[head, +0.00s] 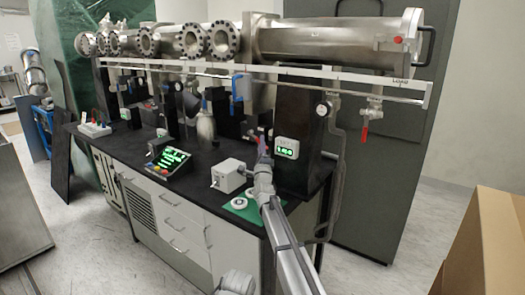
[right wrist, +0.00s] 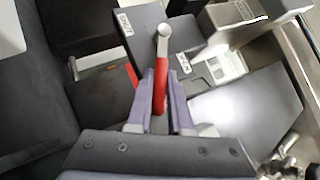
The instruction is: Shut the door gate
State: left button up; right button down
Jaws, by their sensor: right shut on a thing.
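A lever with a red grip (right wrist: 160,72) and a pale metal end shows in the right wrist view. My right gripper (right wrist: 160,104) has its two purple fingers on either side of the red grip and is shut on it. A plate reading "SHUT" (right wrist: 126,22) lies by the lever's far end, and a second small label (right wrist: 184,62) sits to its right. In the head view my right gripper (head: 263,152) is over the right part of the black bench, left of the green display; the lever is mostly hidden there.
The black bench (head: 112,141) carries a control panel (head: 168,161), a grey box (head: 229,176) and a green mat (head: 240,208). A long metal chamber (head: 330,42) and a white rail (head: 200,68) run above. A cardboard box (head: 490,245) stands at right.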

jog(key=shift+w+a+f+m+t+h+b, duration=0.15)
jog(key=shift+f+m+t+h+b, duration=0.2)
jog(key=shift+m+b, duration=0.35)
jog(key=c, duration=0.8)
grip_release()
jog(key=shift+c, duration=0.2)
jog(key=shift+s+f, duration=0.25)
jog(key=shift+s, duration=0.2)
jog(key=s+f+b, duration=0.2)
jog(key=s, duration=1.3)
jog(key=shift+s+a, duration=0.2)
jog(key=shift+a, duration=0.15)
